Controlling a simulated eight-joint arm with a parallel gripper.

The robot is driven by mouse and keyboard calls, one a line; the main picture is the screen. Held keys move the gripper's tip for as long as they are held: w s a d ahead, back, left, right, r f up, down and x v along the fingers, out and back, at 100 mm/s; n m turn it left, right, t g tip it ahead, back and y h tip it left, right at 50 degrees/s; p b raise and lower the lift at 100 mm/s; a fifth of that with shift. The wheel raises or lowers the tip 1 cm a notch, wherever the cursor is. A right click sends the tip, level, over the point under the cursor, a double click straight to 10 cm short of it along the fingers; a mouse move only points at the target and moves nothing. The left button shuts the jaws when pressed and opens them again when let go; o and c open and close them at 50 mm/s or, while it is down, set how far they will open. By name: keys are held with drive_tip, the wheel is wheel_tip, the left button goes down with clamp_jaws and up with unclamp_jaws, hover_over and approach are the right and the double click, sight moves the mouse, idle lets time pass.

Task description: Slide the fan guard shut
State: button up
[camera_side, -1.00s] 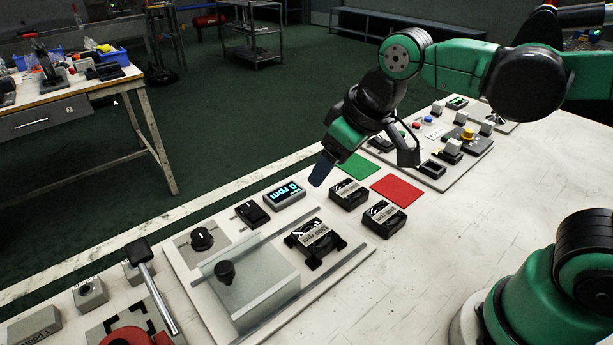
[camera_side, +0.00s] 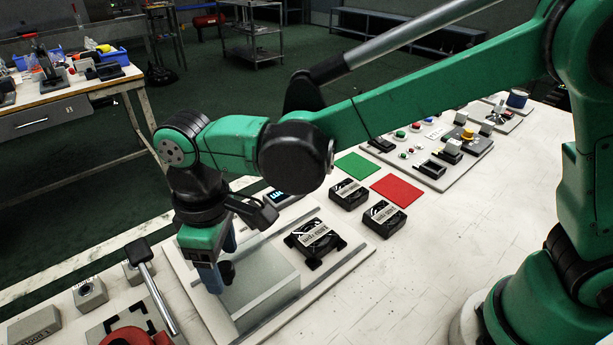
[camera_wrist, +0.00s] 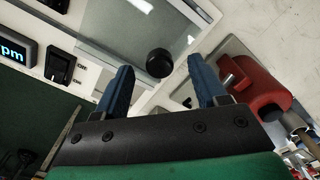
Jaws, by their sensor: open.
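The fan guard (camera_side: 262,287) is a clear sliding cover on rails on a light panel, with a black knob on top. It stands at the near-left end of the rails. A black fan (camera_side: 315,238) sits uncovered beside it on the panel. My gripper (camera_side: 222,276) is open and low at the guard's knob (camera_side: 227,270), with its blue fingers partly hiding it. In the wrist view the knob (camera_wrist: 159,63) lies ahead of the gap between the two blue fingertips (camera_wrist: 160,80). It is not clearly between the fingers. The guard (camera_wrist: 150,20) also shows there.
Two loose fans (camera_side: 349,193) (camera_side: 384,218) lie right of the panel, near a green mat (camera_side: 357,166) and a red mat (camera_side: 396,190). A lever (camera_side: 155,285) and a red part (camera_side: 148,336) stand close at left. The table at right is clear.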

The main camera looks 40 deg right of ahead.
drive_tip(key=shift+f, duration=0.55)
clamp_jaws()
idle(1.0)
